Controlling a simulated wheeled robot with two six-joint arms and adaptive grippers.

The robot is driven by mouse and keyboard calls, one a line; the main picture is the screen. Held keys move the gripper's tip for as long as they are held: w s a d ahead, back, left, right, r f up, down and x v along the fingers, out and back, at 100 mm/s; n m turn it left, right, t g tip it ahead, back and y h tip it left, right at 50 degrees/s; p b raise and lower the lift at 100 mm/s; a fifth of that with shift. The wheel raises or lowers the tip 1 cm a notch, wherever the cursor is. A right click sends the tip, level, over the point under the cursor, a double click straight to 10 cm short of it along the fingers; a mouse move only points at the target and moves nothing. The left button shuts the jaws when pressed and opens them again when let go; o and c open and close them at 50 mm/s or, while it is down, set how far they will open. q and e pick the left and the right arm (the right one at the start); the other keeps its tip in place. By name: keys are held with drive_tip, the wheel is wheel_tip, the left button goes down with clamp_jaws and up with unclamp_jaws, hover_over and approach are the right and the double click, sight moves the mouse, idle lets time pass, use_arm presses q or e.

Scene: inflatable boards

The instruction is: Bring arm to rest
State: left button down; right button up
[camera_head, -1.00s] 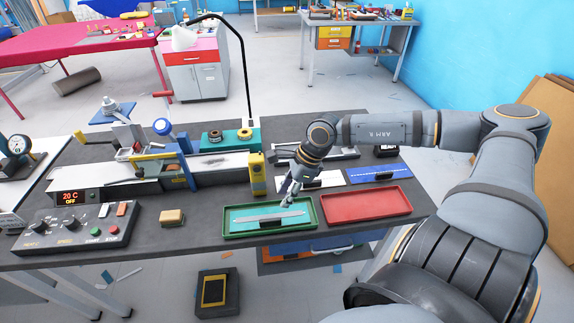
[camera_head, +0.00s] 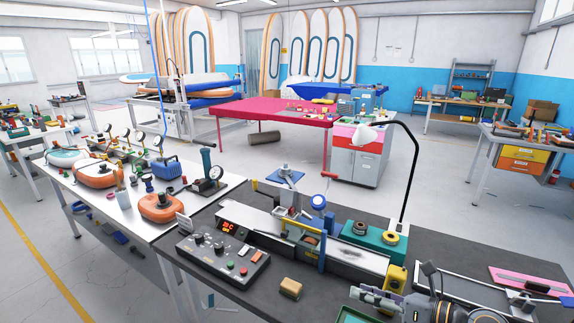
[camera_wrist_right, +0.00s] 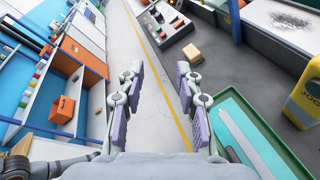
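My right arm (camera_head: 445,310) comes in at the bottom right of the head view. Its gripper (camera_head: 372,298) points left over the front of the dark workbench (camera_head: 225,283), to the right of the tan block (camera_head: 290,288). In the right wrist view the gripper's two fingers (camera_wrist_right: 158,82) stand well apart with nothing between them. The green-rimmed tray (camera_head: 352,316) shows only in part at the bottom edge of the head view. In the wrist view the tray (camera_wrist_right: 225,95) is right of the fingers, with a pale flat strip (camera_wrist_right: 243,140) in it. My left gripper is not in view.
A control box (camera_head: 222,258) sits at the bench's front left. A yellow device (camera_head: 396,278) stands close behind the right gripper. A lamp (camera_head: 412,165) rises at the back. A white table (camera_head: 150,228) with gauges adjoins on the left.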

drive_tip(key=w+d+r+m+t+h, duration=0.35)
drive_tip(key=d+m+t+h, duration=0.35)
drive_tip(key=m, duration=0.9)
drive_tip(key=s+d+f+m+g+h, duration=0.35)
drive_tip(key=d+f+m+h, duration=0.35)
drive_tip(key=m, duration=0.6)
drive_tip(key=s+a+f+m+g+y, duration=0.1)
drive_tip(key=s+a+f+m+g, duration=0.4)
drive_tip(key=s+f, duration=0.3)
drive_tip(key=s+a+f+m+g+y, duration=0.1)
drive_tip(key=s+a+f+m+g, duration=0.35)
drive_tip(key=s+f, duration=0.4)
drive_tip(key=s+d+f+g, duration=0.1)
drive_tip(key=s+f, duration=0.1)
drive_tip(key=f, duration=1)
drive_tip(key=s+d+f+g, duration=0.1)
drive_tip(key=d+f, duration=0.1)
drive_tip(key=f, duration=1.1)
drive_tip(key=s+f, duration=1.5)
drive_tip(key=s, duration=0.3)
drive_tip(key=shift+s+d+g, duration=0.15)
drive_tip(key=shift+d+g, duration=0.15)
drive_tip(key=shift+d, duration=0.15)
